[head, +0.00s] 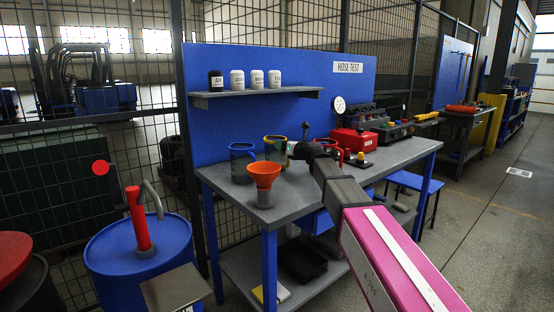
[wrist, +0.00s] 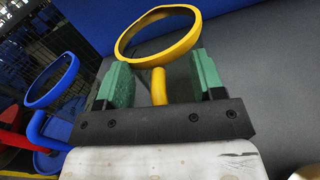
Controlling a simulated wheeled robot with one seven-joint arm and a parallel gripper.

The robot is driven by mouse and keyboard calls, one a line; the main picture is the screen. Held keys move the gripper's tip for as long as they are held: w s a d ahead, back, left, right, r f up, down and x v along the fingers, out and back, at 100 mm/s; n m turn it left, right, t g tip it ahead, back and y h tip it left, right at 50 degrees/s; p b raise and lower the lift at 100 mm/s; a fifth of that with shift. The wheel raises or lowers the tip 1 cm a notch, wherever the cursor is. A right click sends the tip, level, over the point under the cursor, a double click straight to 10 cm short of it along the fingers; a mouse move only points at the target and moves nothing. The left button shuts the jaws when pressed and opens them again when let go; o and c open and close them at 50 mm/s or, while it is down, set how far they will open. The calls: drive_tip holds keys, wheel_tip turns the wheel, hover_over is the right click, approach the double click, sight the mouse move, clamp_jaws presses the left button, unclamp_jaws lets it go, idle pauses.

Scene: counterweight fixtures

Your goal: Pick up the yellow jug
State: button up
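The yellow jug (head: 270,151) stands on the grey bench, partly hidden by my gripper. In the wrist view its round yellow rim fills the top middle, and its upright handle (wrist: 158,88) is in front. My gripper (wrist: 159,66) is open, with one green finger on each side of the handle. Gaps show between the handle and both fingers. In the head view my gripper (head: 287,148) reaches the jug from the right; its fingers are small and hard to make out there.
A blue jug (head: 242,165) stands left of the yellow jug and also shows in the wrist view (wrist: 50,82). An orange funnel (head: 265,171) is in front. A red box (head: 352,141) is to the right. A blue back panel (head: 230,130) rises behind the bench.

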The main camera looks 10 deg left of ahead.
clamp_jaws()
